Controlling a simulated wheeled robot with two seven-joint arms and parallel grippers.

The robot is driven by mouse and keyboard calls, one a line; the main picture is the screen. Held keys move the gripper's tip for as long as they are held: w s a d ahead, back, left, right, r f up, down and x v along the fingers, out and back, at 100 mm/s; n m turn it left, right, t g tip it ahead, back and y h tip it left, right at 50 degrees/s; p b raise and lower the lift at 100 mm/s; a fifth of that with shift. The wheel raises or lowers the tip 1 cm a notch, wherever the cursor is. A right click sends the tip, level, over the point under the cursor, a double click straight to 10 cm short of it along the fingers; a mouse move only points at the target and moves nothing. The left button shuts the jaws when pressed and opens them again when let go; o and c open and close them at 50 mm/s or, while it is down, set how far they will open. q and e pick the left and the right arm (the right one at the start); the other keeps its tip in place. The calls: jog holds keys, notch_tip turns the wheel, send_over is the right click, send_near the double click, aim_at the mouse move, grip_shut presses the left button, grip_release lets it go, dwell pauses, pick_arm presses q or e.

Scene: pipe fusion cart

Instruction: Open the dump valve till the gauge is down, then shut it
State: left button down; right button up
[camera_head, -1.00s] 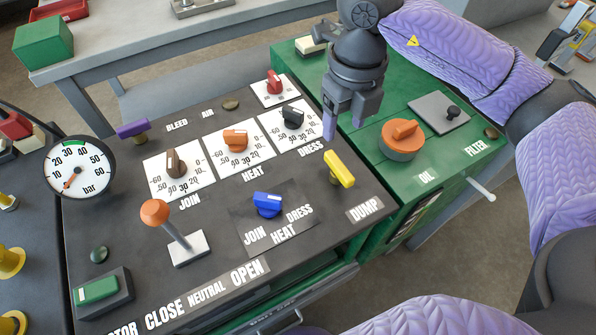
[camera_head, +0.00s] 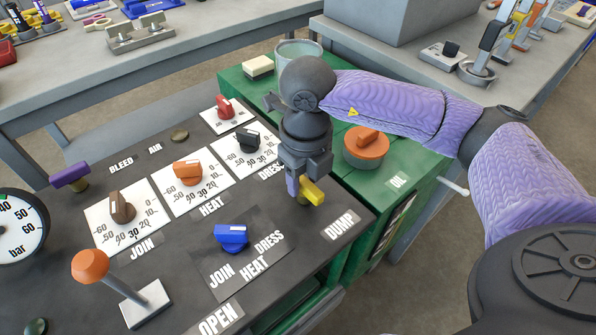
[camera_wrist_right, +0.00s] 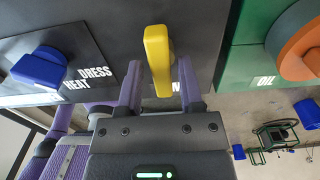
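The yellow dump valve handle (camera_head: 312,191) stands on the dark panel beside the DUMP label (camera_head: 341,226). My right gripper (camera_head: 299,187) is over it and hides part of it. In the right wrist view the yellow handle (camera_wrist_right: 157,60) lies between my two purple fingers (camera_wrist_right: 159,80), which are apart with a gap on both sides. My left gripper is out of view.
A blue selector (camera_head: 231,237), an orange-knobbed lever (camera_head: 90,266) and the dark dress dial (camera_head: 248,140) stand on the panel. An orange oil cap (camera_head: 366,146) is on the green cabinet to the right. A purple bleed handle (camera_head: 70,175) is at the panel's far left.

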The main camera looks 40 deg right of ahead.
aim_at(302, 180)
grip_shut()
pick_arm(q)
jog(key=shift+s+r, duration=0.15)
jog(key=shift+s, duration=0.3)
pick_arm(e)
jog(key=shift+n, duration=0.5)
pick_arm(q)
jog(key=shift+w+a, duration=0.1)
pick_arm(e)
jog(key=shift+o, duration=1.4)
grip_release()
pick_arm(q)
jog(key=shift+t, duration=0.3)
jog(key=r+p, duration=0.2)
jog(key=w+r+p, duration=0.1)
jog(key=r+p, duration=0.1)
pick_arm(e)
notch_tip(302, 180, up, 10)
jog(key=shift+w, duration=0.15)
